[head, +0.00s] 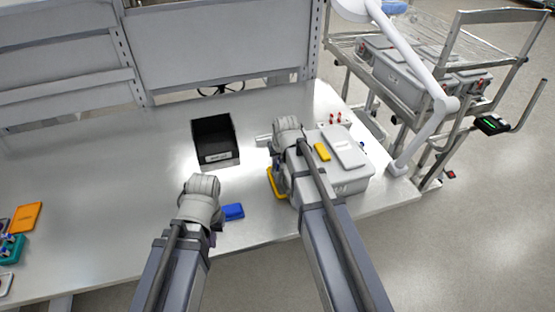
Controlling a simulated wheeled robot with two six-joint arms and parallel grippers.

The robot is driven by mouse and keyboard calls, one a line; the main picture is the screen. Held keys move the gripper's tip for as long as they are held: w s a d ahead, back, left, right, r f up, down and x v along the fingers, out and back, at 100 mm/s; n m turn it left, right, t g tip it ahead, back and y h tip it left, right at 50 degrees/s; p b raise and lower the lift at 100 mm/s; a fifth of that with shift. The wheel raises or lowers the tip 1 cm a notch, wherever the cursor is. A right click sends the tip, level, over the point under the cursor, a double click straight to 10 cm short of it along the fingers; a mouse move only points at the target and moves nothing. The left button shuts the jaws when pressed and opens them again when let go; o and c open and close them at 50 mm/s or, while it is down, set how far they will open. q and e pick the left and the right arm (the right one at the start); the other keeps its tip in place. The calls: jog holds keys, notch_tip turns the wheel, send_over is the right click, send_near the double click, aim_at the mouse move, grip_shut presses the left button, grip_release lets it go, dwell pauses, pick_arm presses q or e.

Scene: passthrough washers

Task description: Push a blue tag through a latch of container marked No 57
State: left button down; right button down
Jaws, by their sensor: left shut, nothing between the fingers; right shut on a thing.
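The grey lidded container (350,180) stands at the right of the table. Its marking is too small to read, and my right arm covers its left side and any latch there. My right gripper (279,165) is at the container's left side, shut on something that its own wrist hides. I cannot make out a blue tag in it. My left gripper (213,238) is shut and empty, low over the front of the table. A flat blue piece (233,211) lies just right of it.
A black open bin (214,138) with a white label stands mid-table. A yellow piece (277,186) shows beside the container, another yellow piece (322,152) on top. An orange piece (26,217) lies at far left. A white lamp arm (425,80) rises at right, before a cart (465,85).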

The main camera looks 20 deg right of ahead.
jog(key=shift+s+a+f, duration=0.15)
jog(key=shift+s+f, duration=0.2)
jog(key=c, duration=0.9)
grip_release()
jog(key=shift+c, duration=0.2)
jog(key=shift+o, duration=0.2)
jog(key=shift+c, duration=0.9)
jog(key=shift+o, duration=1)
jog(key=shift+r, duration=0.15)
jog(key=shift+c, duration=0.2)
